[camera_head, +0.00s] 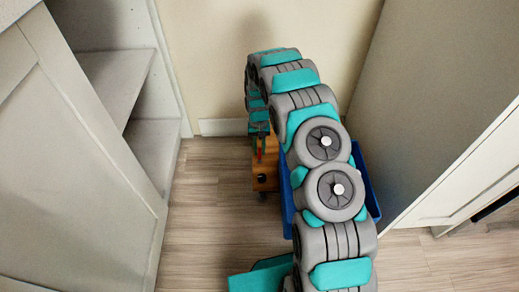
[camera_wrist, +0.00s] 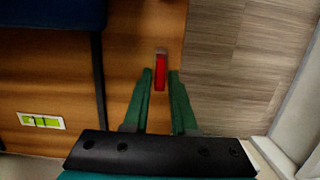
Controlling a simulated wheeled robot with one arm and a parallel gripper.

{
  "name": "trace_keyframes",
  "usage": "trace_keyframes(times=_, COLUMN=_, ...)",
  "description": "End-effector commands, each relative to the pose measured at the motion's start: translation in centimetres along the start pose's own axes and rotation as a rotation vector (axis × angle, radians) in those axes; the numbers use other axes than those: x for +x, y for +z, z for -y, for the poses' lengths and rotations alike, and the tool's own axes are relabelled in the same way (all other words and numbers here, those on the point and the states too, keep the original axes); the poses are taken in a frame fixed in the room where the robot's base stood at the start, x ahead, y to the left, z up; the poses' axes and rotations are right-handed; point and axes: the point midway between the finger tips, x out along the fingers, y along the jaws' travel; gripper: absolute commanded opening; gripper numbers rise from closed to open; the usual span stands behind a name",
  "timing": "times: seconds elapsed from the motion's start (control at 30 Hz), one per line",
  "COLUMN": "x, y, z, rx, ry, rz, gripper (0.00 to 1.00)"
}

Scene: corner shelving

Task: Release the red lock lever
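The red lock lever (camera_wrist: 160,73) shows in the wrist view as a small upright red bar on a wooden panel (camera_wrist: 135,30). In the head view the lever (camera_head: 260,155) is a small red spot on the wooden part, close under my gripper. My gripper (camera_wrist: 160,74) has two green fingers, one on each side of the lever. A gap shows between the fingers, and they look apart from the lever. Whether the fingertips are level with the lever in depth is hard to tell. In the head view my arm hides most of the gripper and the wooden part.
A blue bin (camera_head: 287,200) stands beside the wooden part, partly behind my arm. A green level vial (camera_wrist: 41,121) is set in the wood. White shelving (camera_head: 118,85) is on the left and a white cabinet (camera_head: 440,100) on the right. Wood floor (camera_head: 205,220) is clear at left.

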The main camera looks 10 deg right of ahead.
Motion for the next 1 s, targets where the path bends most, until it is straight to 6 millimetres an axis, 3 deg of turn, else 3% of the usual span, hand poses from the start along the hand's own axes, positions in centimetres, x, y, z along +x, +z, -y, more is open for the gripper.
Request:
trace_keyframes(times=0.17, x=0.0, y=0.0, z=0.0, rx=0.000, ry=0.000, rz=0.000, gripper=0.45)
trace_keyframes(times=0.57, x=-0.8, y=0.0, z=0.0, rx=0.000, ry=0.000, rz=-0.001, gripper=0.45)
trace_keyframes(times=1.0, x=-7.2, y=-0.2, z=0.0, rx=0.001, ry=-0.002, rz=-0.006, gripper=0.45)
